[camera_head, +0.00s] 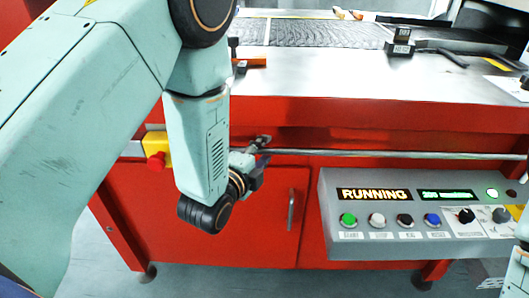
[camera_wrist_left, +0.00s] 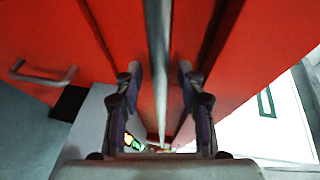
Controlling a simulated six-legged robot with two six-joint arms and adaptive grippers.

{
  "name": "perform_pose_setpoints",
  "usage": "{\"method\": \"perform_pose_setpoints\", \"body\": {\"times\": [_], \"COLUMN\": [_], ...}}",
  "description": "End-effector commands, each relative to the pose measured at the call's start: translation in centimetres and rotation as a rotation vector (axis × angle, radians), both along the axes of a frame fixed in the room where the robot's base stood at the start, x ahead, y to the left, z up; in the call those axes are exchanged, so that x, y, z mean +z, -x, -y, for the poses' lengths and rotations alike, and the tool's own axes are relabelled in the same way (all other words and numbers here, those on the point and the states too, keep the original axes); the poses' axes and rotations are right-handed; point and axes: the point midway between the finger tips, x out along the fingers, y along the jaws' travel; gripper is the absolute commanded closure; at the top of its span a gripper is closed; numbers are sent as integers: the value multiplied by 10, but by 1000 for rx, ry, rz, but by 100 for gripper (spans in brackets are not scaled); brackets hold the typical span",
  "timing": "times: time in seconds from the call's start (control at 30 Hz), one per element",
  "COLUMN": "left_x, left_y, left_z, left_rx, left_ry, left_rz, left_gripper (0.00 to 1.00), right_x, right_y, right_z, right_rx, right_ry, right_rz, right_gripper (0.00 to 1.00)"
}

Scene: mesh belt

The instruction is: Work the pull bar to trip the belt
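The pull bar (camera_head: 380,154) is a long thin metal rod along the front of the red machine, below its table edge. My left gripper (camera_head: 264,146) is at the bar, left of the control box. In the left wrist view, the bar (camera_wrist_left: 159,60) runs between the two fingers of my left gripper (camera_wrist_left: 160,88), with a gap on each side. The fingers are open and do not appear to touch it. In the head view, my left arm hides part of the bar. My right gripper is not in view.
A control box (camera_head: 335,215) reads "RUNNING", with several buttons and knobs. A red emergency button (camera_head: 156,161) on yellow sits left of my arm. A cabinet door handle (camera_head: 291,209) is below the bar. The mesh belt (camera_head: 330,34) lies on top.

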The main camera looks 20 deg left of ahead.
Motion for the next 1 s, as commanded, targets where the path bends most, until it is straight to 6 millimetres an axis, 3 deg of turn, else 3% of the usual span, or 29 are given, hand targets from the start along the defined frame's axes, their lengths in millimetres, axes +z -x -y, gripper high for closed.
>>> {"method": "perform_pose_setpoints", "body": {"times": [0.4, 0.87, 1.0], "left_x": [-2, -2, -2], "left_y": [-10, -10, -10], "left_z": [3, 3, 2], "left_rx": [0, 0, 0], "left_ry": [0, 0, 0], "left_rz": [-1, -1, -1], "left_gripper": [61, 100, 100], "right_x": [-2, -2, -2], "right_y": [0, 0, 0], "right_z": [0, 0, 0], "right_rx": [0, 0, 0], "right_ry": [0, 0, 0], "right_rz": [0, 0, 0], "right_gripper": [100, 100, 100]}}
